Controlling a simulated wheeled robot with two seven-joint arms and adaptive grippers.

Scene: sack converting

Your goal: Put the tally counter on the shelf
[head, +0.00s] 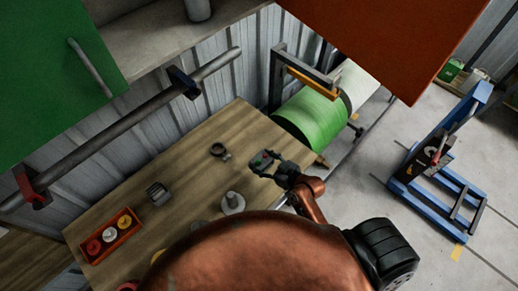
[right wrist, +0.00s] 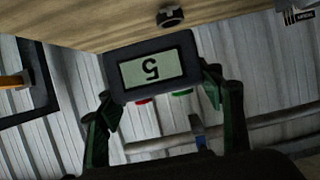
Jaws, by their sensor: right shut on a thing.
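The tally counter (right wrist: 152,70) is a dark grey box with a pale display that reads 5, upside down in the right wrist view. A red and a green button show at its lower edge. In the head view the counter (head: 262,160) is small, above the right part of the wooden table. My right gripper (head: 268,166) is shut on it, with one finger at each side. A grey shelf (head: 150,50) is at the upper left of the head view, between a green door and an orange door. My left gripper is not in view.
The wooden table (head: 190,155) bears a dark ring (head: 219,151), a grey block (head: 157,194), a pale cone-shaped piece (head: 232,203) and an orange tray (head: 86,257). A grey cylinder (head: 198,9) stands on the shelf. The orange door (head: 390,35) juts out; a rail (head: 110,130) runs below the shelf.

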